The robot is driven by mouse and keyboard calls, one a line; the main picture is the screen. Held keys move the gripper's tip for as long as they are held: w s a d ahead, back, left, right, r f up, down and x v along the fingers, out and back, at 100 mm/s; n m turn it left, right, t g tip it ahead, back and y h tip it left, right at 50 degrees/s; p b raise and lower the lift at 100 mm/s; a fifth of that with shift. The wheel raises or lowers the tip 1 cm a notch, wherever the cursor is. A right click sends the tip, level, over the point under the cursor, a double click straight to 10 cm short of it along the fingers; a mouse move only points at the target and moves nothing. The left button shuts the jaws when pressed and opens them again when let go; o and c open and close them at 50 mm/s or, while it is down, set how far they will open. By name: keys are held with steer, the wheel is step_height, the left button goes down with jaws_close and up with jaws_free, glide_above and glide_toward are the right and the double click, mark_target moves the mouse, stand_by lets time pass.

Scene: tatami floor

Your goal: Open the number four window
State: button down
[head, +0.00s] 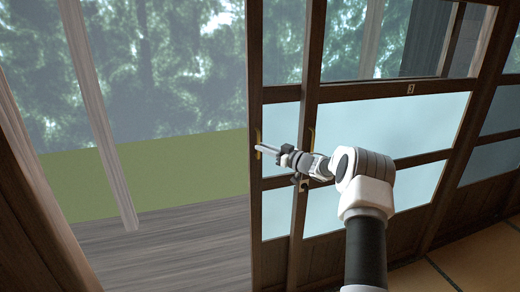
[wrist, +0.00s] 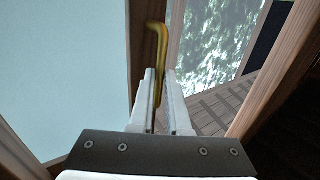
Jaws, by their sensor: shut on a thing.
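My gripper (head: 264,149) is shut on a brass handle (head: 258,138) on the left edge of a wood-framed sliding window (head: 280,95). In the wrist view, the fingers (wrist: 159,84) sit on either side of the bent brass handle (wrist: 159,42), and its top end stands out above them. The gripped window lies largely behind another panel to the right. That panel bears the number 3 (head: 410,88). I see no number four label. Left of the gripped edge is a wide gap, with a wooden deck (head: 170,250) and trees beyond.
A second brass handle (head: 311,136) is on the left edge of the number 3 panel, close to my wrist. A wooden post (head: 22,185) stands at the left of the gap. Tatami floor (head: 470,265) shows at the lower right.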

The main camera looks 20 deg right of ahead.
steer(key=shift+w+r, duration=0.1)
steer(key=shift+r, duration=0.15)
steer(key=c, duration=0.9)
jaws_free()
steer(key=shift+a+f, duration=0.15)
steer(key=shift+f, duration=0.05)
steer(key=v, duration=1.7)
steer(key=shift+s, duration=0.2)
